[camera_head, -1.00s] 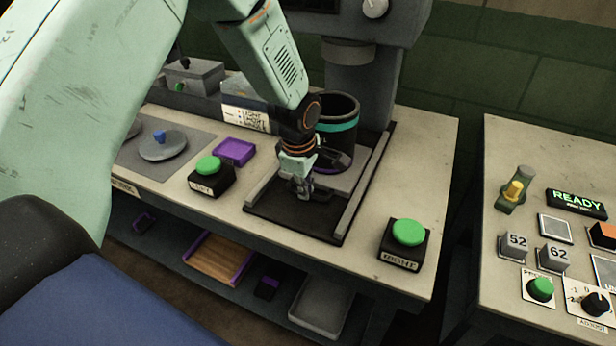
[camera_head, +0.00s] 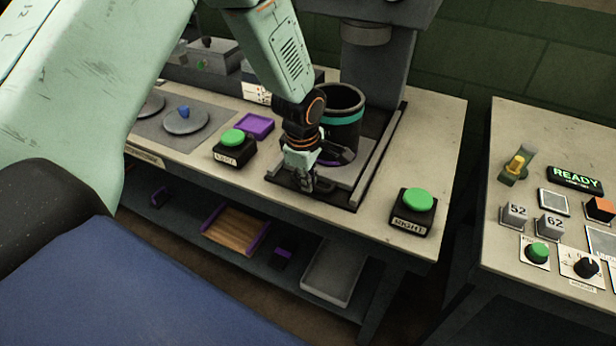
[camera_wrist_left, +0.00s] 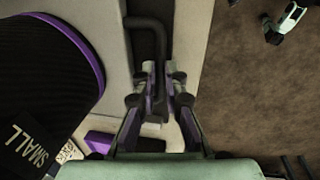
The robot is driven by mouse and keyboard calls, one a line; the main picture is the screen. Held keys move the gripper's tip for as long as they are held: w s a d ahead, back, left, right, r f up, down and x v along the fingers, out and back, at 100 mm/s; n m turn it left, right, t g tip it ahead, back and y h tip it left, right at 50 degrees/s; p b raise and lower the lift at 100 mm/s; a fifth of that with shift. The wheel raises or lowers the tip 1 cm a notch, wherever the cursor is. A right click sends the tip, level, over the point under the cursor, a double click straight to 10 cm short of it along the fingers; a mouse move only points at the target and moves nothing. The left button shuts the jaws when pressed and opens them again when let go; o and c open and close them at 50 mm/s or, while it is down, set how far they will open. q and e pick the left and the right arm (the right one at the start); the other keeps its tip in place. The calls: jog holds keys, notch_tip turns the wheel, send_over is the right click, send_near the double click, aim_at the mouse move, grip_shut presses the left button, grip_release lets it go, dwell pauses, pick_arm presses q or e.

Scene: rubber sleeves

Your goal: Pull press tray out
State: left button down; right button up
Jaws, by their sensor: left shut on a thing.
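The press tray (camera_head: 351,174) is a light grey plate between the dark rails of the press base (camera_head: 371,171). A black cylinder with a teal band (camera_head: 346,126) stands on it. My left gripper (camera_head: 305,186) is at the tray's front, near the front edge of the base. In the left wrist view, the gripper (camera_wrist_left: 160,85) is shut on a dark bent handle (camera_wrist_left: 161,38). The cylinder there shows a purple rim and the word SMALL (camera_wrist_left: 40,80). My fingers and wrist hide part of the tray front.
Black boxes with green buttons stand left (camera_head: 233,137) and right (camera_head: 417,200) of the base. A purple square tray (camera_head: 256,126) lies behind the left one. The press column (camera_head: 375,70) rises behind the cylinder. The table front edge is close to my gripper.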

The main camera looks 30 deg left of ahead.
pick_arm(q)
jog(key=shift+w, duration=0.2)
jog(key=shift+s, duration=0.1)
jog(key=c, duration=1.4)
grip_release()
jog(key=shift+r, duration=0.1)
notch_tip(320, 180, up, 12)
jog(key=s, duration=0.2)
jog(key=shift+f, duration=0.2)
jog(key=shift+s+d, duration=0.1)
